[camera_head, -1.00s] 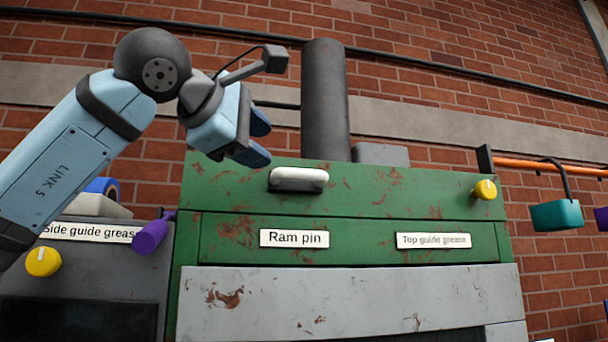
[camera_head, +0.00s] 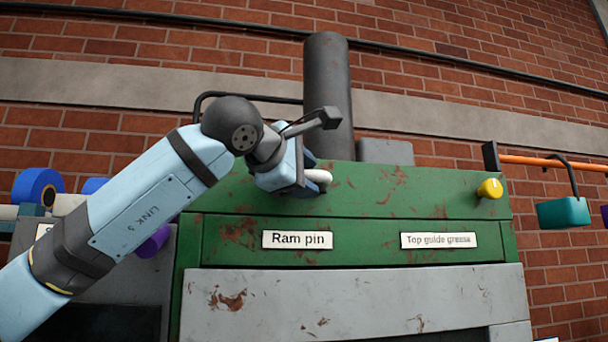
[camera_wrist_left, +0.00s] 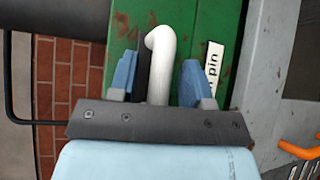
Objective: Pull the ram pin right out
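The ram pin shows as a white handle (camera_head: 320,176) on the green machine front, above the "Ram pin" label (camera_head: 297,240). My left gripper (camera_head: 306,172) is at the handle and covers most of it in the head view. In the left wrist view the white handle (camera_wrist_left: 161,62) lies between the two blue fingertips of my left gripper (camera_wrist_left: 160,75). The fingers are open around it. A clear gap shows on the right finger's side; the left finger is close to the handle, and I cannot tell if it touches. My right gripper is not in view.
A yellow knob (camera_head: 489,189) and a "Top guide grease" label (camera_head: 438,241) are at the machine's right. A dark column (camera_head: 328,90) rises behind. A teal block (camera_head: 563,213) hangs from an orange rail (camera_head: 550,163). A purple grip (camera_head: 152,243) is partly behind my left arm.

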